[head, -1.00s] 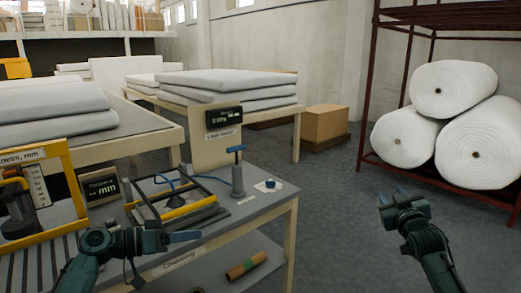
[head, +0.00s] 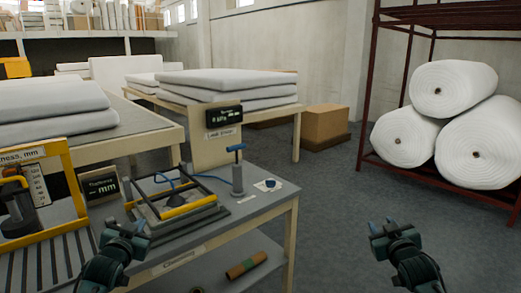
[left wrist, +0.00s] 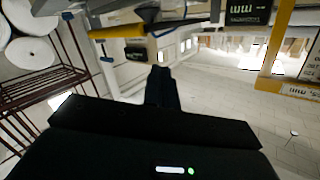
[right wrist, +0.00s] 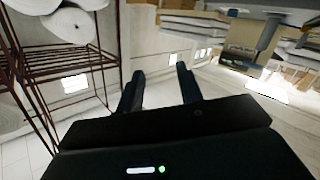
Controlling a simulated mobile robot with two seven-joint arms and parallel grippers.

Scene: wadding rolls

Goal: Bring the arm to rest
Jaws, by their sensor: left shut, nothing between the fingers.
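My left gripper (head: 142,232) is in front of the near edge of the test table (head: 250,204) in the head view, low at the left. In the left wrist view its two dark fingers (left wrist: 160,88) lie together with nothing between them. My right gripper (head: 383,228) hangs over the open floor right of the table in the head view. In the right wrist view its fingers (right wrist: 160,88) stand apart with nothing between them.
The table carries a yellow-barred frame (head: 185,208), a blue-handled pump (head: 238,172) and a yellow gauge stand (head: 70,175). White rolls (head: 480,145) lie on a dark red rack (head: 365,120) at the right. A cardboard box (head: 325,125) stands behind. The floor (head: 330,210) between is clear.

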